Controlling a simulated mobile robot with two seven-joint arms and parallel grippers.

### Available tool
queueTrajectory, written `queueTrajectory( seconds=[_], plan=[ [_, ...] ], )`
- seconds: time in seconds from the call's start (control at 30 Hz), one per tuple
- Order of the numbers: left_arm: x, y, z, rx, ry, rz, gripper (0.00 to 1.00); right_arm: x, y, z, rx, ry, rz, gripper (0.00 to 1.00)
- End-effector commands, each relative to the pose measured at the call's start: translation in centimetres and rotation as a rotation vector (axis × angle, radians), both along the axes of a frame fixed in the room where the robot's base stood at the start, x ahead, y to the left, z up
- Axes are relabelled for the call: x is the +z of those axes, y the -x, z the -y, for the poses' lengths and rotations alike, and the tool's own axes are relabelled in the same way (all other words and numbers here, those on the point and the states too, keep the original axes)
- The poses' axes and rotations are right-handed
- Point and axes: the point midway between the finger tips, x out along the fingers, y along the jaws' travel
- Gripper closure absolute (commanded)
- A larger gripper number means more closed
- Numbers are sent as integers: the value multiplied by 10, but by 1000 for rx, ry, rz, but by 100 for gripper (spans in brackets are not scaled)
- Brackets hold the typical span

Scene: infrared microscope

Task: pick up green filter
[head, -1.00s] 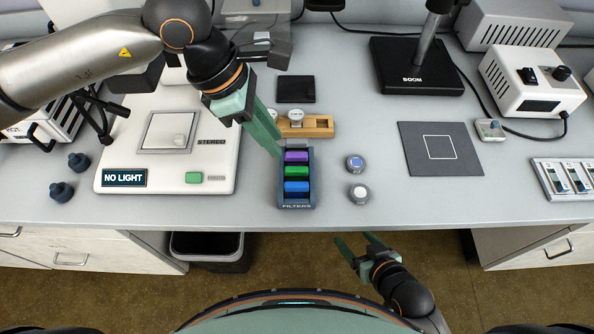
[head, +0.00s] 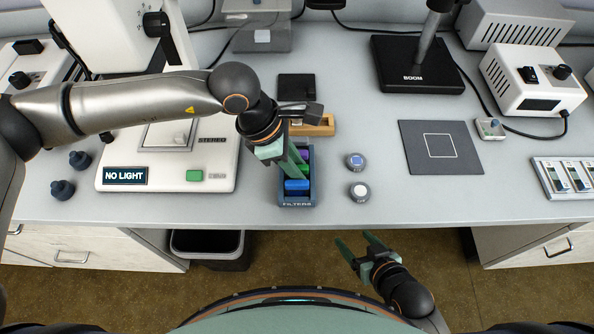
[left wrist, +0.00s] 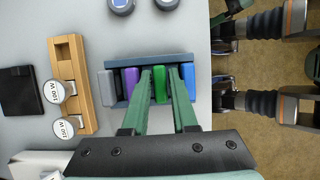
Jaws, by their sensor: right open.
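The green filter (left wrist: 160,82) sits in its slot in the filter holder (left wrist: 114,74), between the purple filter (left wrist: 131,80) and the blue filter (left wrist: 188,80). My left gripper (left wrist: 161,74) is over the holder, with one finger on each side of the green filter. Its fingers look apart, and I cannot tell whether they touch the filter. In the head view, my left gripper (head: 302,166) comes down over the holder (head: 297,204) and mostly hides the green filter. My right gripper (head: 364,246) is open and empty, in front of the table edge.
Two small round pieces (head: 357,176) stand right of the holder. A wooden block (head: 318,126) with round caps is behind it. The stereo microscope base (head: 215,160) is to the left.

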Motion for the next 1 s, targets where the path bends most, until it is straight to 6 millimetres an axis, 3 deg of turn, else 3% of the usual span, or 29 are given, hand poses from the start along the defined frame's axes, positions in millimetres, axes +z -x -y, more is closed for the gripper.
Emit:
queueTrajectory(
  seconds=[0.07,0.3,0.8,1.0],
  plan=[
    [0,0,0,0,0,0,75,0,0,0,-1,1,-1,26],
    [0,0,0,0,0,0,100,-1,0,1,-1,1,-2,26],
    [1,0,0,0,0,0,100,-1,0,1,-2,1,-3,26],
    [24,-1,0,0,2,2,100,0,0,1,-2,1,-3,26]
  ],
)
